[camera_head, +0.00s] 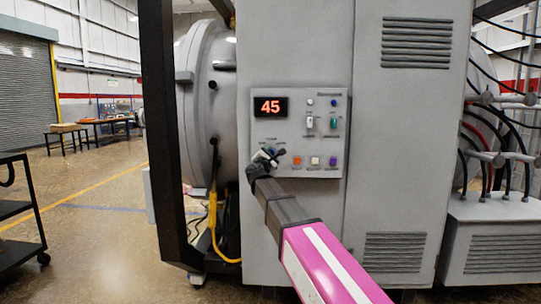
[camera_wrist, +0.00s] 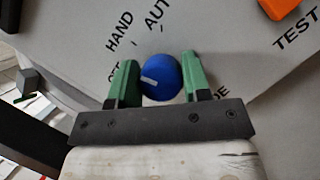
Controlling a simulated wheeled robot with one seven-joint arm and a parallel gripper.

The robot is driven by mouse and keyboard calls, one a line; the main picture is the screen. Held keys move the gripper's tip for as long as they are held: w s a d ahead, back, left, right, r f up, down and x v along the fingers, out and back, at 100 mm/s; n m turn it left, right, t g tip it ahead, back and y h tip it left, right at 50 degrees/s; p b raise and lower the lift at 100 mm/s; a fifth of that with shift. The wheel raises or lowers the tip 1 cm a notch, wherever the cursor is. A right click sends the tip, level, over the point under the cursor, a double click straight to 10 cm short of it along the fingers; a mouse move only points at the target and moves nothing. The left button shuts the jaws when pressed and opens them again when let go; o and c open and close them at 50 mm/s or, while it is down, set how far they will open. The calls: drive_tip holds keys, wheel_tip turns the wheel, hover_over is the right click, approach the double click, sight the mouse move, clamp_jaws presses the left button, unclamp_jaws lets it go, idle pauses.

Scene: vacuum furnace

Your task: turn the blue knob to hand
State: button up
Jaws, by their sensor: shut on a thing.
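The blue knob (camera_wrist: 161,77) sits on the grey panel between my gripper's two green fingers. My gripper (camera_wrist: 158,80) is shut on it, one finger on each side. The white mark on the knob points left in the wrist view, toward the partly hidden OFF label (camera_wrist: 113,73). The HAND label (camera_wrist: 120,32) is to the upper left of the knob, and the AUTO label (camera_wrist: 158,15) is above it. In the head view, my gripper (camera_head: 267,156) is at the lower left of the control panel (camera_head: 298,130) and covers most of the knob.
Orange, white and purple buttons (camera_head: 333,161) line the panel's lower edge, right of my gripper. A display (camera_head: 270,107) reads 45. A dark post (camera_head: 160,140) stands left of the cabinet.

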drive_tip(key=shift+m+g+h, duration=0.4)
drive_tip(key=shift+m+g, duration=0.1)
drive_tip(key=shift+m, duration=1)
drive_tip(key=shift+f, duration=0.1)
drive_tip(key=o, duration=0.9)
drive_tip(key=v, duration=1)
drive_tip(key=shift+s+a, duration=0.1)
drive_tip(key=shift+s, duration=0.3)
